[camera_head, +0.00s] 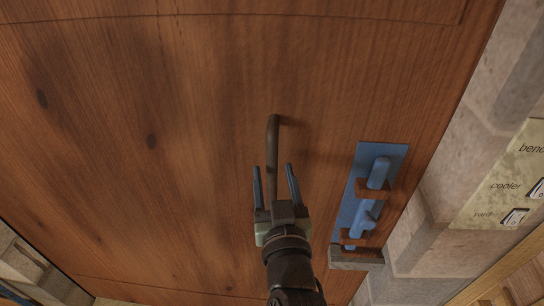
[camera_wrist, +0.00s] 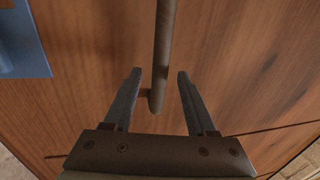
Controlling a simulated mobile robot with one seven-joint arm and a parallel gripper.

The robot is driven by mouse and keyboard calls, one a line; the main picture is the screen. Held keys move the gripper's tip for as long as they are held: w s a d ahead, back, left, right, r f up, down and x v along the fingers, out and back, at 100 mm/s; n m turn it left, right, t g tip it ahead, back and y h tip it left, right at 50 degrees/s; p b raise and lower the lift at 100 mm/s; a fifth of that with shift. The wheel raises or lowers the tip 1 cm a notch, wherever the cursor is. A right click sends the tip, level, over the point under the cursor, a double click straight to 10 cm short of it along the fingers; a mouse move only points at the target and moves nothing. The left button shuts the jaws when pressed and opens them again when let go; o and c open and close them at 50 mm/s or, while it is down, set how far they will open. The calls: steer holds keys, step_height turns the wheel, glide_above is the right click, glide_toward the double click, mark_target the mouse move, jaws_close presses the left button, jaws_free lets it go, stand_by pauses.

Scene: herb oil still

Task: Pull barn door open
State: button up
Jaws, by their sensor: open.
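The barn door (camera_head: 150,200) is a large brown wooden panel that fills most of the head view and appears shut against the stone frame. A dark bar handle (camera_head: 272,140) stands out from it. My gripper (camera_head: 272,167) is open, with its two blue-grey fingers on either side of the handle's lower part. In the wrist view the handle (camera_wrist: 163,50) runs between the open fingers (camera_wrist: 157,75), with a gap on both sides. A blue bolt (camera_head: 376,175) on a blue plate sits right of the handle; I cannot tell whether it is engaged.
A stone door frame (camera_head: 432,195) runs along the right. A pale switch panel (camera_head: 508,180) with labels, including "cooler", is on the wall beyond it. A small ledge (camera_head: 356,259) sits below the bolt plate. Pale stone blocks (camera_head: 35,270) show at lower left.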

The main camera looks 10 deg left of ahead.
mark_target(273, 170)
steer(key=shift+p+x, duration=0.3)
steer(key=shift+x, duration=1.35)
jaws_close()
